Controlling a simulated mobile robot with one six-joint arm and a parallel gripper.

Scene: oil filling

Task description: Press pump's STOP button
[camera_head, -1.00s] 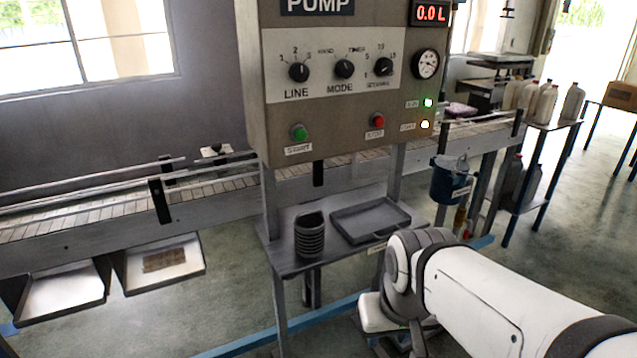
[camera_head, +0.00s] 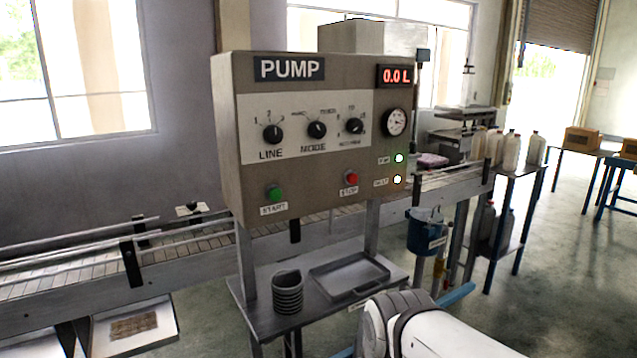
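The pump control box (camera_head: 322,185) stands on posts in the middle of the view, its front facing me. The red STOP button (camera_head: 351,178) is on its lower front, above a small label, right of the green START button (camera_head: 275,193). A display (camera_head: 395,76) on the box reads 0.0 L. A green lamp (camera_head: 398,158) and a whitish-amber lamp (camera_head: 397,179) are lit at the lower right. My white arm is at the bottom, below the box and apart from it. My gripper is outside the view.
Below the box, a shelf (camera_head: 262,318) holds a dark ribbed cup (camera_head: 288,292) and a shallow tray (camera_head: 350,276). A conveyor (camera_head: 75,272) runs behind. A blue bucket (camera_head: 424,232) hangs at the right. Open floor (camera_head: 560,270) lies at the right.

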